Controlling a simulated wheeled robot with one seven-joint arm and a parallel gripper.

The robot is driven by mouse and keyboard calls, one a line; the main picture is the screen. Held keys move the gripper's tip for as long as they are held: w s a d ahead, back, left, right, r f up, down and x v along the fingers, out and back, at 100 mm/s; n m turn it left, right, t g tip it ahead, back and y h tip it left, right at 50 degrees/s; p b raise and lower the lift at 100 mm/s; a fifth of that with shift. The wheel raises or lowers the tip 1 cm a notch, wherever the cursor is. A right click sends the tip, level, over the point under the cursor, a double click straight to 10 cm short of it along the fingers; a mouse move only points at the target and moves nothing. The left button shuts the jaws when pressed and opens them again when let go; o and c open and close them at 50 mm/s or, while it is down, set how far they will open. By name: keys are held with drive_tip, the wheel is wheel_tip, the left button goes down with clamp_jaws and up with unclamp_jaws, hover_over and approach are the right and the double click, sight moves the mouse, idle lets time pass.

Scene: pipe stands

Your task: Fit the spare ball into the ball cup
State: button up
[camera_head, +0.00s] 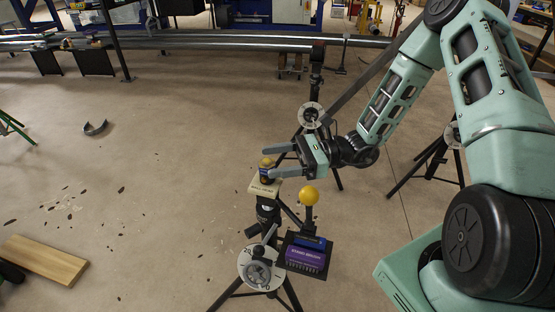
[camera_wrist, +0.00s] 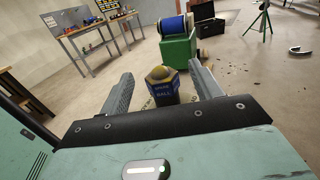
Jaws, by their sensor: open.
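A dull gold ball (camera_head: 265,162) sits on top of a dark blue holder, on a small pale plate (camera_head: 263,188) on a stand. In the wrist view the gold ball (camera_wrist: 161,74) rests on the six-sided holder (camera_wrist: 163,92), whose label appears to read "SPARE BALL". My gripper (camera_head: 268,160) is open, its fingers pointing left around the holder. In the wrist view my gripper (camera_wrist: 161,71) has one finger on each side of it, with gaps. A bright yellow ball (camera_head: 309,195) tops a black post to the right. I cannot make out an empty ball cup.
A purple labelled box (camera_head: 304,256) lies on a black tray below the yellow ball. A round dial (camera_head: 260,274) is on the stand at the front. Another tripod (camera_head: 430,165) stands to the right. A wooden board (camera_head: 44,259) lies on the floor, with open floor at left.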

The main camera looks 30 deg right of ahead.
drive_tip(key=p+v, duration=0.1)
drive_tip(key=v, duration=0.4)
idle(0.4)
drive_tip(key=v, duration=1.7)
drive_tip(key=shift+d+b, duration=0.25)
drive_tip(key=shift+b, duration=0.15)
